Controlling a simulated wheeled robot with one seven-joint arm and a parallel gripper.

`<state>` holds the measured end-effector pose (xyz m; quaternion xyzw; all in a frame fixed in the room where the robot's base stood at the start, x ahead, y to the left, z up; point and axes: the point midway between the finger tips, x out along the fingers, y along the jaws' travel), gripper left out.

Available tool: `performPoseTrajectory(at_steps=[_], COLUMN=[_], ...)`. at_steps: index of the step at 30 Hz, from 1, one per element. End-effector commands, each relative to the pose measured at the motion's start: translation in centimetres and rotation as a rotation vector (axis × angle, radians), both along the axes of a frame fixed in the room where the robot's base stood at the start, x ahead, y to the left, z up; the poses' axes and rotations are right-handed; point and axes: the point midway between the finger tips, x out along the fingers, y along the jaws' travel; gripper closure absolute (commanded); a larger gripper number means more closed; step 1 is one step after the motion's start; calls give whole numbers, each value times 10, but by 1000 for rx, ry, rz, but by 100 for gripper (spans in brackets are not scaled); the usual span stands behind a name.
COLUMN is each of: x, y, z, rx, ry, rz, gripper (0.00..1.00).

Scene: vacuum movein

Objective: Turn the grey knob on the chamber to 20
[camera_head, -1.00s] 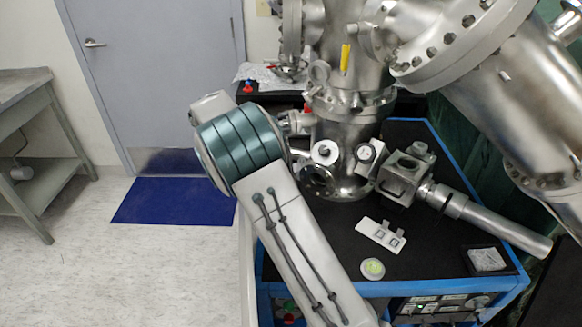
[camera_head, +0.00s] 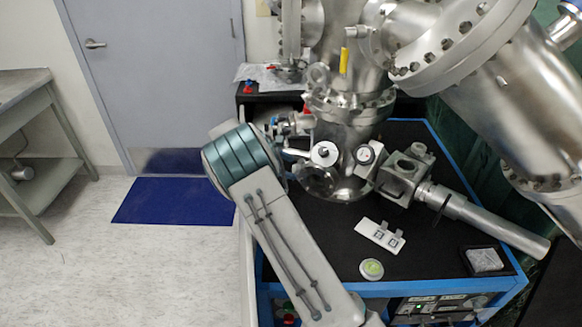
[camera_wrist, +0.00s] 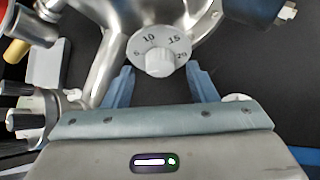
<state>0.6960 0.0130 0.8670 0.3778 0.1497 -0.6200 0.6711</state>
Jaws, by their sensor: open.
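In the wrist view, a round pale dial plate (camera_wrist: 144,43) is marked 5, 10, 15 and 20. The grey knob (camera_wrist: 160,62) stands at its middle, and I cannot make out a pointer on it. My gripper (camera_wrist: 160,75) is open, with one blue finger to the left and one to the right of the knob. Both fingers look apart from it. In the head view, the metal chamber (camera_head: 348,135) carries a white round dial (camera_head: 324,153) on its front, probably the same one.
A metal tube (camera_head: 490,226) runs right from the chamber. A white plate (camera_head: 380,236) and a green-topped round item (camera_head: 371,269) lie on the black cart top (camera_head: 330,225). Pipes crowd the wrist view's left.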

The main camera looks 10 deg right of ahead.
Motion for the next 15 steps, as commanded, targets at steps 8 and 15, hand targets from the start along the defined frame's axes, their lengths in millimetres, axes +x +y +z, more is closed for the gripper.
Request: performPoseTrajectory(at_steps=[8, 15], x=[3, 3], y=[-11, -10], z=[-9, -9], rx=[0, 0], ry=[-1, -1], rz=[-1, -1], gripper=[48, 62])
